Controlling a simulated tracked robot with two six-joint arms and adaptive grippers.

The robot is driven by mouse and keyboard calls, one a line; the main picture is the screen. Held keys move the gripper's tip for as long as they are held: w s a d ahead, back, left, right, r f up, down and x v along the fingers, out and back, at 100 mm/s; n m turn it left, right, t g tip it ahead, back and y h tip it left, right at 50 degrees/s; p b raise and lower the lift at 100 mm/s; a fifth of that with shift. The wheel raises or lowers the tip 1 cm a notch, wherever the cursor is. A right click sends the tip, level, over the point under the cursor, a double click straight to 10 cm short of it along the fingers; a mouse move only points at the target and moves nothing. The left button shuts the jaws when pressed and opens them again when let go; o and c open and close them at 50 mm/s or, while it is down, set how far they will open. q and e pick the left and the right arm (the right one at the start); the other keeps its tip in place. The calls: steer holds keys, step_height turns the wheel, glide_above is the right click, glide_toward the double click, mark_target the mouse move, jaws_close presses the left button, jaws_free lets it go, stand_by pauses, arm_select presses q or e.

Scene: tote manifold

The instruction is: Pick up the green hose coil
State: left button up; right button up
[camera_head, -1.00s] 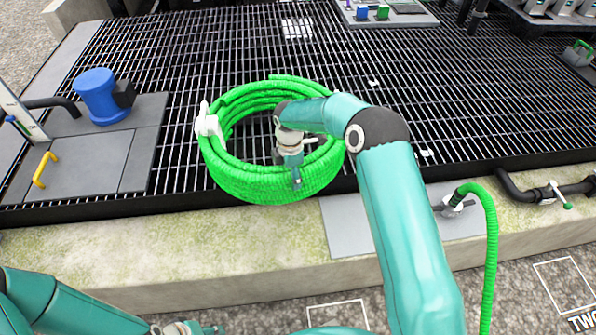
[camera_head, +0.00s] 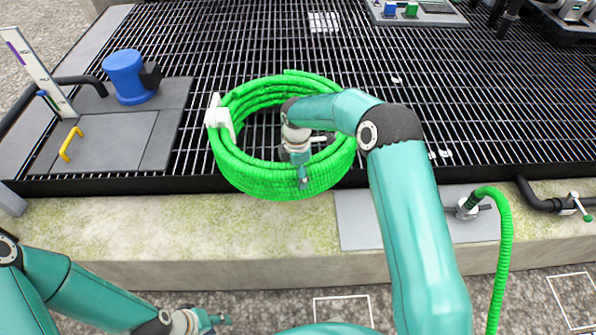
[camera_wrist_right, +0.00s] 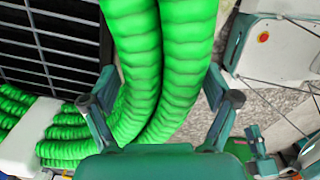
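The green hose coil (camera_head: 268,185) lies on the black grating near its front edge. A white clip (camera_head: 219,119) wraps its left side. My right gripper (camera_head: 303,177) reaches down at the coil's front right part. In the right wrist view, the fingers of this gripper (camera_wrist_right: 160,105) are apart, one on each side of the coil's green strands (camera_wrist_right: 165,50). A gap shows between the strands and the right finger, so the gripper looks open around them. My left gripper (camera_head: 212,321) is low at the bottom edge, away from the coil; its finger opening is too small to judge.
A blue cylinder (camera_head: 127,75) and a yellow handle (camera_head: 70,145) stand on a grey plate at left. A concrete ledge (camera_head: 180,230) runs along the front. The grating behind the coil is mostly clear.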

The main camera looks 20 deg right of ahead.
steer(key=shift+r, duration=0.1)
stand_by(0.3)
step_height(320, 180, up, 12)
steer(key=shift+f, duration=0.2)
stand_by(0.4)
